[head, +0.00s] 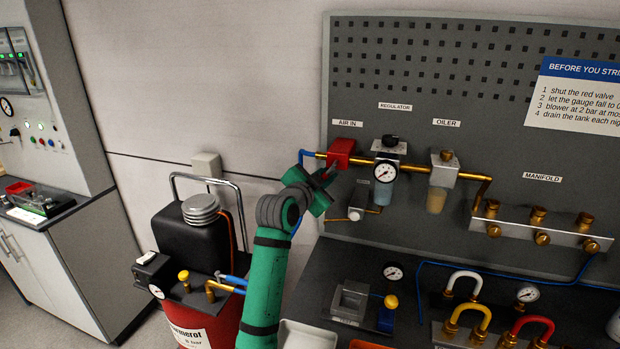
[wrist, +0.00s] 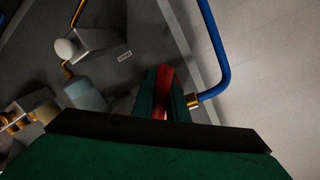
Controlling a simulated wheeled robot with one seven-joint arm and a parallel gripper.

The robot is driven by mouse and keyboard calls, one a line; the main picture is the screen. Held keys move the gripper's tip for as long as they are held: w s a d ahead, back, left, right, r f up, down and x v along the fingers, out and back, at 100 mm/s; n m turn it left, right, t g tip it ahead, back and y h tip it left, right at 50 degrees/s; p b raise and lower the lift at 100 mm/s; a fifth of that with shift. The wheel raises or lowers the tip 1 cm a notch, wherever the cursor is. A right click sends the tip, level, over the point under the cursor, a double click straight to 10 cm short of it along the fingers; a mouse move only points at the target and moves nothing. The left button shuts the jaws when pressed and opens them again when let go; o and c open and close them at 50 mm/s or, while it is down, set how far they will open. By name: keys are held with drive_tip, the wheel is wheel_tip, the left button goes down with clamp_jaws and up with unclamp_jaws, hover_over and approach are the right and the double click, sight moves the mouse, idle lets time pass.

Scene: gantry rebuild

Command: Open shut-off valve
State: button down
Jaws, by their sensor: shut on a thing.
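The red shut-off valve (head: 341,152) sits on the brass air line under the AIR IN label, at the left of the grey pegboard panel. My gripper (head: 328,178) reaches up to it from below left and is shut on its red part. In the wrist view, the red part (wrist: 162,92) lies between my two green fingers (wrist: 163,100). A brass fitting and a blue hose (wrist: 215,45) join the line beside the fingers. My fingers hide much of the red part, so its exact angle is hard to tell.
A red tank compressor (head: 195,312) stands left of my arm. The bench below holds gauges and coloured hose loops.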

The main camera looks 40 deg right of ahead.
drive_tip(key=shift+s+d, duration=0.1)
drive_tip(key=shift+s, duration=0.05)
idle(0.3)
drive_tip(key=c, duration=1.7)
unclamp_jaws()
drive_tip(key=shift+c, duration=0.2)
drive_tip(key=v, duration=1)
drive_tip(key=shift+a, duration=0.4)
